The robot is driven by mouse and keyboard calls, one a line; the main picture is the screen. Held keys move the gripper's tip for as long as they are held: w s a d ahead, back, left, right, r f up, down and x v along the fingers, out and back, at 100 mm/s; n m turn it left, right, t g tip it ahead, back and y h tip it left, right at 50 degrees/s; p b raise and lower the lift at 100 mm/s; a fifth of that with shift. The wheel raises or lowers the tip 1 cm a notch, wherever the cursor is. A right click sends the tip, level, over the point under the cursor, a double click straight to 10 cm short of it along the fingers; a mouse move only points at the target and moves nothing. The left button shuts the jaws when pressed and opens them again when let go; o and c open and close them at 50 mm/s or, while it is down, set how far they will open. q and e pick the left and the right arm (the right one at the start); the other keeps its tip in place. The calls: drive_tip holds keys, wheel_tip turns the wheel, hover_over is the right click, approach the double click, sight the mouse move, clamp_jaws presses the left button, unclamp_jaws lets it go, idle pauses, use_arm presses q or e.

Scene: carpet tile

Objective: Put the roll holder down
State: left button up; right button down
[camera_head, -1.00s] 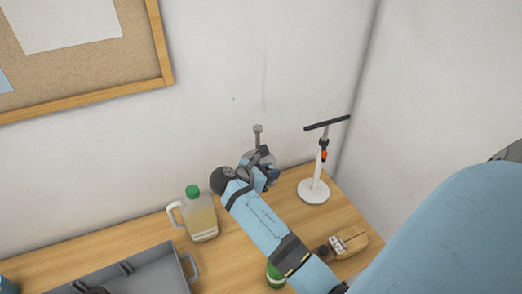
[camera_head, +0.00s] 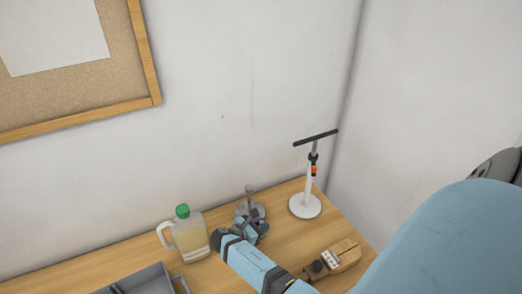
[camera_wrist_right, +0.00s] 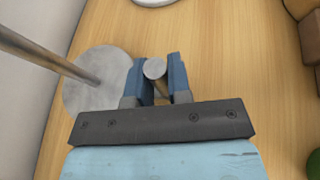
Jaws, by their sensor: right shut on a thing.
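The roll holder (camera_head: 249,190) is a grey metal stand with a tall thin rod, a shorter post and a round base. In the right wrist view its round base (camera_wrist_right: 88,90) lies left of the fingers, and the tall rod slants in from the left edge. My right gripper (camera_head: 251,225) is shut on the shorter post; the blue fingers (camera_wrist_right: 160,80) stand on either side of its round top. The holder looks upright, low over the wooden table (camera_head: 285,235) near the wall. I cannot tell whether its base touches the table. My left gripper is not in view.
A jug with a green cap (camera_head: 188,237) stands left of the holder. A white-based stand with a black crossbar (camera_head: 308,190) is to its right. A brown object (camera_head: 340,255) lies near my right arm. A grey tray (camera_head: 150,280) is front left.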

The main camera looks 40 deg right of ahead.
drive_tip(key=shift+f, duration=0.45)
drive_tip(key=c, duration=1.1)
unclamp_jaws()
drive_tip(key=shift+f, duration=0.2)
drive_tip(key=shift+o, duration=0.2)
drive_tip(key=shift+r, duration=0.1)
